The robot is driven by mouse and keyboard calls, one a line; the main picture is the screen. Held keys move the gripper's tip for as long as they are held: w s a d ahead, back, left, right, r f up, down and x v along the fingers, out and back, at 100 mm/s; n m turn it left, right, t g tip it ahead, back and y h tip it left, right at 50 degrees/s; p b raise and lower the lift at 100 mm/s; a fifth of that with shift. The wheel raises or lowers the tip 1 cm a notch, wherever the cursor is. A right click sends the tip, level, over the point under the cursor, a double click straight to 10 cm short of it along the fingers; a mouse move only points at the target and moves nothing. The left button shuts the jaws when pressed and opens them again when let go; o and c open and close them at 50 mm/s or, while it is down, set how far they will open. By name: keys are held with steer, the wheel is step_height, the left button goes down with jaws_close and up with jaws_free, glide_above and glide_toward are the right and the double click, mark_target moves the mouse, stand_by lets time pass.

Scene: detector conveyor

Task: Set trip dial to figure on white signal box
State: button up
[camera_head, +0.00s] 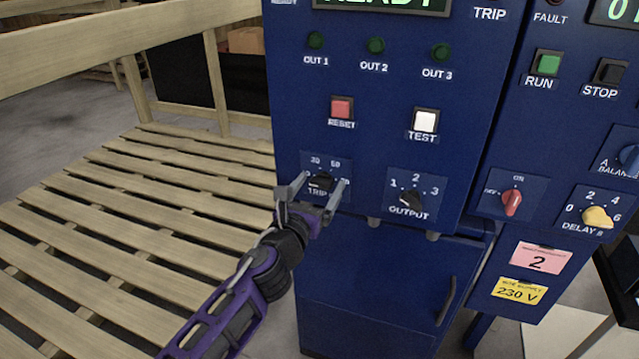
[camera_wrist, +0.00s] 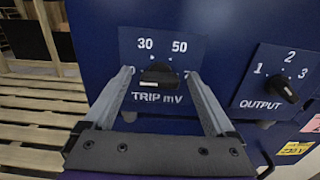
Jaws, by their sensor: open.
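The trip dial is a black knob (camera_head: 321,180) on the blue cabinet front, on a plate lettered TRIP mV; it also shows in the wrist view (camera_wrist: 158,77). The figures 30 and 50 show above the knob. The lower marks are partly hidden by my fingers, and I cannot tell which figure the knob points at. My gripper (camera_head: 317,190) is open, with one finger on each side of the knob; in the wrist view the fingers (camera_wrist: 158,82) flank it. Contact cannot be made out. No white signal box is recognisable in either view.
The output dial (camera_head: 411,199) is just right of the trip dial. The red reset button (camera_head: 342,108) and white test button (camera_head: 425,121) are above. Further right are a red switch (camera_head: 511,202) and a yellow delay dial (camera_head: 597,217). A wooden slatted platform (camera_head: 120,215) lies left.

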steer(key=c, duration=1.4)
steer(key=shift+m, duration=0.3)
steer(key=m+p, duration=0.1)
steer(key=m, duration=0.3)
steer(key=shift+d, duration=0.1)
steer(key=m, duration=0.6)
steer(key=shift+m, duration=0.4)
steer(key=m+b, duration=0.1)
steer(key=m, duration=0.5)
steer(key=shift+d+f, duration=0.1)
steer(key=shift+f, duration=0.05)
steer(key=m+b, duration=0.1)
steer(key=m, duration=0.5)
steer(key=shift+m, duration=0.3)
